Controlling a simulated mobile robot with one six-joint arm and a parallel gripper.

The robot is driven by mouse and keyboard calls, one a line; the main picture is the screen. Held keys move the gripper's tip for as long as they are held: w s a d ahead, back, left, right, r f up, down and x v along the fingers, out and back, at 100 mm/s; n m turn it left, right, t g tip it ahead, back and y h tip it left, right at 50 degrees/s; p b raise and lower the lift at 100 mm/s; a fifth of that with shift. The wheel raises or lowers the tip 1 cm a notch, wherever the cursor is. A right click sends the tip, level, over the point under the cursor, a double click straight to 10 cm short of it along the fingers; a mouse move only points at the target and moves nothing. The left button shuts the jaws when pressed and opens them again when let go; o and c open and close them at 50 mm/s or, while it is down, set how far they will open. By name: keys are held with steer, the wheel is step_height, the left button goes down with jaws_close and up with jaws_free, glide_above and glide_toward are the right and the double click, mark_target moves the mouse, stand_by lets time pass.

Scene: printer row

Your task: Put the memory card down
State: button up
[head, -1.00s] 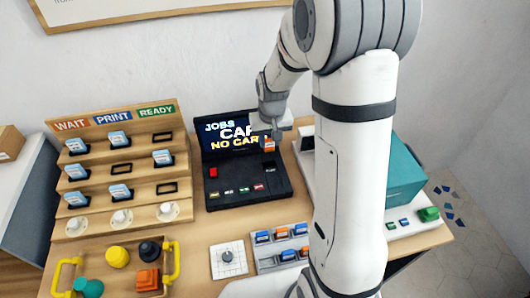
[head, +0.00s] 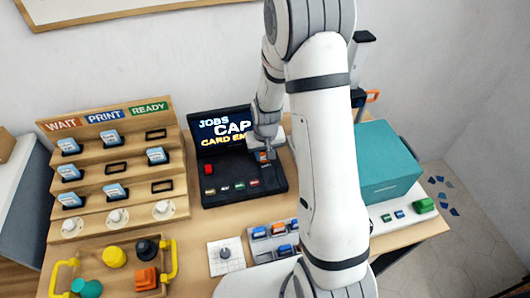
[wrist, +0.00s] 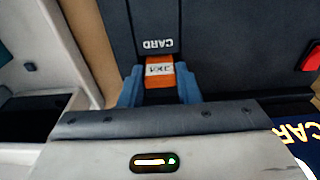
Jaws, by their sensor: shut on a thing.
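The memory card (wrist: 160,72) is small and orange with a white label. In the wrist view it sits at the slot marked CARD on the black console (wrist: 225,45), with its outer part showing. My gripper (wrist: 160,88) is shut on it, one blue-grey finger on each side. In the head view my gripper (head: 264,156) is at the right part of the console (head: 220,190), under the screen. The screen (head: 222,130) reads JOBS, CAP and CARD EM, its right end hidden by my arm. How deep the card sits is hidden.
A stepped wooden rack (head: 90,168) with blue-and-white cards stands left. A tray (head: 262,252) of small blue and orange cards lies in front. A teal box (head: 385,165) stands right. A yellow-handled tray (head: 110,285) is front left. A red button (wrist: 312,58) is on the console.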

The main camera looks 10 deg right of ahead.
mark_target(266, 164)
steer(key=shift+f, duration=0.1)
steer(key=o, duration=0.9)
steer(key=shift+o, duration=0.2)
step_height(266, 164, up, 12)
steer(key=s, duration=0.2)
steer(key=s+r, duration=0.6)
steer(key=s, duration=0.3)
steer(key=s+r+t, duration=0.1)
steer(key=s+r, duration=0.6)
steer(key=s, duration=0.3)
steer(key=shift+s+d, duration=0.2)
steer(key=shift+d, duration=0.05)
